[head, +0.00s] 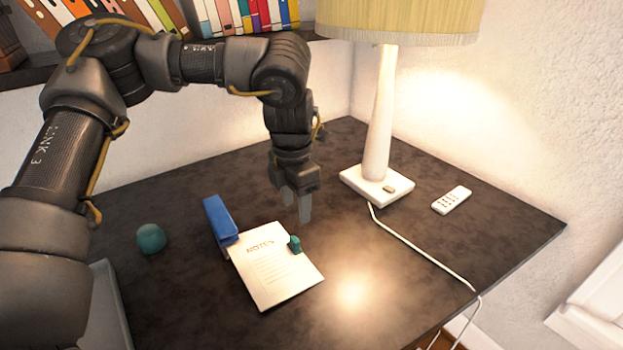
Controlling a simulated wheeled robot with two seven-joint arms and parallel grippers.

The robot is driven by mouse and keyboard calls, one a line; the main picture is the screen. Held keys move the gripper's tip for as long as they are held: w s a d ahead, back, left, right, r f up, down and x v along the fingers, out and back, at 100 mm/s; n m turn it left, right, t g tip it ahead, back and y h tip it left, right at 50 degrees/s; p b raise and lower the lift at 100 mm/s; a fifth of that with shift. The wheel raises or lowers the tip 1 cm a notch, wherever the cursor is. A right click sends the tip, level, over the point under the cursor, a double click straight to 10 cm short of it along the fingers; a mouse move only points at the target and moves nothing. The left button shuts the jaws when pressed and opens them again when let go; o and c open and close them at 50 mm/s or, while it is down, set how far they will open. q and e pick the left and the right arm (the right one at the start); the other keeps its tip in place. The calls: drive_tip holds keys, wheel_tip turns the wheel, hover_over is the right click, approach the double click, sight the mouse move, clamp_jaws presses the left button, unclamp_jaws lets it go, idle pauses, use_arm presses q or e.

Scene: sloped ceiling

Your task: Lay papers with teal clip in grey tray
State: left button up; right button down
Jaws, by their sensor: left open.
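The white papers (272,275), headed "NOTES", lie flat on the dark table. A small teal clip (294,244) sits at their upper right edge. My left gripper (297,207) is open and empty, pointing down just above and behind the clip, apart from it as far as I can tell. A grey tray (112,310) shows at the lower left, mostly hidden behind my left arm. I cannot see what is inside it. My right gripper is not in view.
A blue stapler (220,220) stands against the papers' upper left corner. A teal round object (151,239) lies left of it. A lamp (378,130), its white cord (425,248) and a white remote (452,200) are on the right. The table's front middle is clear.

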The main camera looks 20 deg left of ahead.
sight(294, 239)
use_arm(q)
drive_tip(key=f, duration=0.7)
drive_tip(key=a+f, duration=0.1)
drive_tip(key=f, duration=0.2)
drive_tip(key=shift+w+f, duration=0.1)
drive_tip(key=shift+f, duration=0.05)
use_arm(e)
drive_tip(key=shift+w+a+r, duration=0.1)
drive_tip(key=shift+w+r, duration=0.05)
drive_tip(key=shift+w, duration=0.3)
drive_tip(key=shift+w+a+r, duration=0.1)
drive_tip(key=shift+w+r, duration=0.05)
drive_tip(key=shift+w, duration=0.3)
use_arm(q)
drive_tip(key=shift+c, duration=0.3)
clamp_jaws()
drive_tip(key=shift+s+d, duration=0.65)
drive_tip(key=shift+d, duration=0.35)
drive_tip(key=shift+s+d, duration=0.6)
drive_tip(key=shift+d, duration=0.45)
drive_tip(key=shift+s+d, duration=0.65)
drive_tip(key=shift+d, duration=0.35)
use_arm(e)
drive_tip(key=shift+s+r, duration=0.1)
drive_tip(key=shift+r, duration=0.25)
use_arm(q)
drive_tip(key=shift+o, duration=0.2)
unclamp_jaws()
